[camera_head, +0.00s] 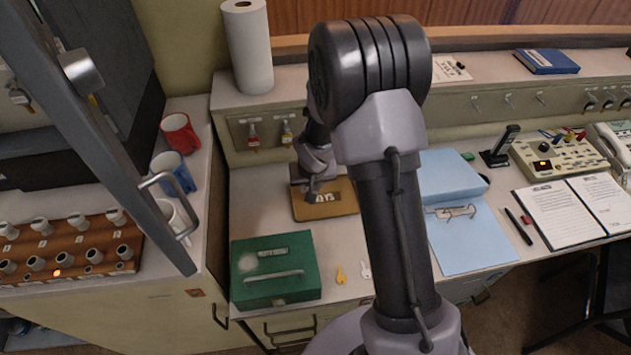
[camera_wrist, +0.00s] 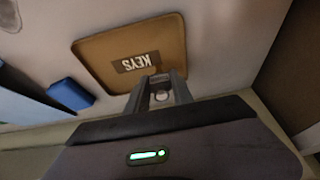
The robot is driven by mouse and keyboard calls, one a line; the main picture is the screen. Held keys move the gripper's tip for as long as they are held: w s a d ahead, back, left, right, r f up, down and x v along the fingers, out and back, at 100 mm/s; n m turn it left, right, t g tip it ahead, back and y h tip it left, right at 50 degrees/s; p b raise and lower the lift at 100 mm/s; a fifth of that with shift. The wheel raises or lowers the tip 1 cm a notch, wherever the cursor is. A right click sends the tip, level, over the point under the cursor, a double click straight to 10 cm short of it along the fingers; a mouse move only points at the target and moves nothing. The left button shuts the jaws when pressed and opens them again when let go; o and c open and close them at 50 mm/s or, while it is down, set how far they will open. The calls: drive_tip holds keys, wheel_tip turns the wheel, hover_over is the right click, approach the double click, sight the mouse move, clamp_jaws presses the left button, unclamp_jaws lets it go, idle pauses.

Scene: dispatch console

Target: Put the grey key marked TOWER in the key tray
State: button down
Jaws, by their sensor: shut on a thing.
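The key tray (camera_head: 340,208) is a shallow tan tray with a dark label on the desk, left of my arm. In the wrist view the tray (camera_wrist: 100,55) shows its label KEYS upside down. My gripper (camera_head: 315,192) is over the tray, partly covering it. In the wrist view my gripper (camera_wrist: 160,88) is shut on a small grey key (camera_wrist: 160,96) at the tray's edge. I cannot read any marking on this key, and cannot tell whether it touches the tray. A yellow key (camera_head: 341,275) and a whitish key (camera_head: 364,271) lie on the front of the desk.
A green cash box (camera_head: 275,258) stands in front of the tray. Two tagged keys (camera_head: 253,137) hang on the panel behind. A red mug (camera_head: 180,134) and blue mug (camera_head: 173,172) stand left. A blue folder (camera_head: 450,178) lies right of my arm.

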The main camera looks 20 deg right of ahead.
drive_tip(key=shift+w+d+f, duration=0.15)
drive_tip(key=shift+w+d, duration=0.1)
drive_tip(key=shift+d, duration=0.2)
drive_tip(key=shift+w+d+f, duration=0.1)
drive_tip(key=shift+w+d, duration=0.15)
drive_tip(key=shift+d, duration=0.2)
wheel_tip(320, 180, down, 4)
drive_tip(key=shift+r+b, duration=0.1)
drive_tip(key=shift+b, duration=1.1)
drive_tip(key=shift+r, duration=0.25)
drive_tip(key=shift+f, duration=0.15)
drive_tip(key=c, duration=1.1)
unclamp_jaws()
